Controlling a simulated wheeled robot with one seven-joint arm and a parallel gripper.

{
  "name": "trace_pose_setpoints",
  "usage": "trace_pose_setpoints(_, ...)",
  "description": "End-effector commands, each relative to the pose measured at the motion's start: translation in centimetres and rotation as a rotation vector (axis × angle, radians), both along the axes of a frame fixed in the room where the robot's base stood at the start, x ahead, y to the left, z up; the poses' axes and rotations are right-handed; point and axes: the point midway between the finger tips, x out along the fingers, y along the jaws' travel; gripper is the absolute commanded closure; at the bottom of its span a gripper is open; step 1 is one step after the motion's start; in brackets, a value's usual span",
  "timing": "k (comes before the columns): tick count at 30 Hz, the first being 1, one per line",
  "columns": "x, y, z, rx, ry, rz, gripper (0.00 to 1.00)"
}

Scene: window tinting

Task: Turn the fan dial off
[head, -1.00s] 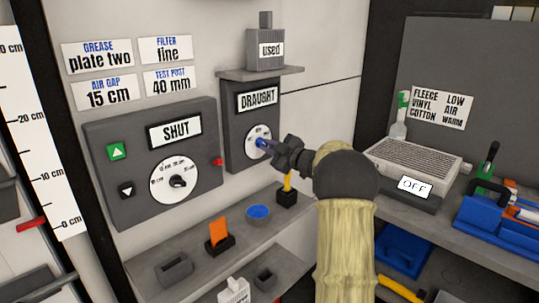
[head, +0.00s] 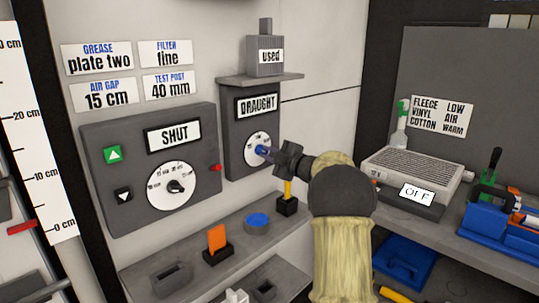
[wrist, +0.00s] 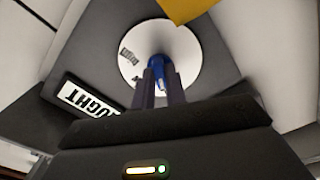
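The draught panel (head: 238,150) is a dark grey wall box with a "DRAUGHT" plate and a round white dial face (head: 251,141). A blue knob (wrist: 163,50) sits at the centre of the dial face, which also shows in the wrist view (wrist: 184,76). My gripper (wrist: 163,80) is at the dial with its two dark fingers on either side of the blue knob, apparently closed on it. In the head view my gripper (head: 269,152) reaches the dial from the right. The fingers hide part of the face, and I cannot read the knob's setting.
The "SHUT" panel (head: 205,194) with its own black-knobbed dial (head: 174,186) is left of the draught panel. A "used" canister (head: 264,57) stands on the small shelf above. A grey heater-like box (head: 412,170) with an "OFF" display is right.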

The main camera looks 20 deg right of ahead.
Motion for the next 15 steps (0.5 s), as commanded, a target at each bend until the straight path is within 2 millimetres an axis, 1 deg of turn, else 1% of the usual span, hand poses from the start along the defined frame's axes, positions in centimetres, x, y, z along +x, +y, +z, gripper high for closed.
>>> trace_pose_setpoints(1, -0.03, -0.12, -0.22, 0.000, 0.004, -0.003, 0.77)
trace_pose_setpoints(3, -0.03, -0.10, -0.18, 0.000, 0.003, -0.002, 0.65)
trace_pose_setpoints(11, -0.02, -0.02, -0.05, 0.001, 0.001, -0.001, 0.65)
trace_pose_setpoints(15, -0.56, -0.33, -0.08, 0.001, 0.002, -0.003, 0.65)
